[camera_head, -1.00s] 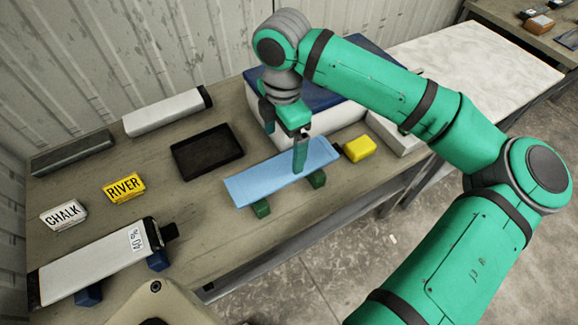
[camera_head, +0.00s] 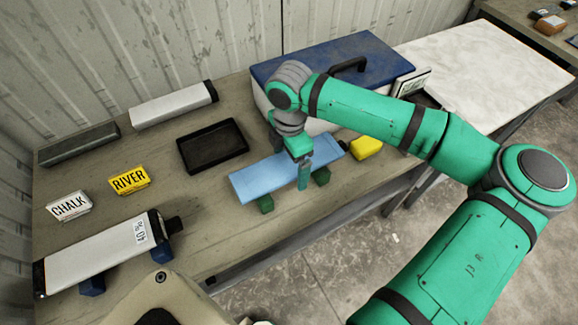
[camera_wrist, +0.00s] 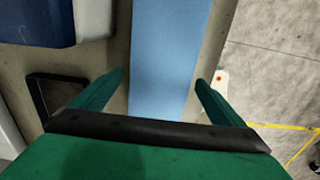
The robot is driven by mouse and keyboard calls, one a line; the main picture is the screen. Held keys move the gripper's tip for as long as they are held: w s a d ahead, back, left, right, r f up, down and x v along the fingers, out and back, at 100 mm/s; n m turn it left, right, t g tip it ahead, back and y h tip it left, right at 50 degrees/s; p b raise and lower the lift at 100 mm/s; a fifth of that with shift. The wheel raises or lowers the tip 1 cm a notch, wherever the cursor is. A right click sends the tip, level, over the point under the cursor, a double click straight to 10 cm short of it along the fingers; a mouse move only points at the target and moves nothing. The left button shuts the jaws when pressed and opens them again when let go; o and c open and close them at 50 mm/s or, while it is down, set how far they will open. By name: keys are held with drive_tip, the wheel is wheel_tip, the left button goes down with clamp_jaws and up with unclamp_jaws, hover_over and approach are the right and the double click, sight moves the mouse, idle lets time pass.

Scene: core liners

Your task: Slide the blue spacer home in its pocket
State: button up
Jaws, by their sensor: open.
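A long light-blue piece (camera_head: 262,180) lies level on two green supports (camera_head: 266,204) near the bench's front edge. I cannot make out a separate spacer or pocket on it. My gripper (camera_head: 303,176) is low over its right half, pointing down, one finger showing at the near side. In the wrist view the light-blue piece (camera_wrist: 165,55) runs between the two spread fingers of my gripper (camera_wrist: 158,82). The jaws are open, apart from its sides as far as I can see. A dark end shows at its right.
A yellow block (camera_head: 366,147) is just right of the piece. Behind stands a white box with a blue lid (camera_head: 330,62). A black tray (camera_head: 213,147), CHALK (camera_head: 69,206) and RIVER (camera_head: 130,180) blocks, and a white liner (camera_head: 100,255) on blue supports are to the left.

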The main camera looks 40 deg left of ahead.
drive_tip(key=shift+w+f, duration=0.1)
drive_tip(key=shift+f, duration=0.05)
drive_tip(key=c, duration=1.1)
drive_tip(key=shift+c, duration=0.2)
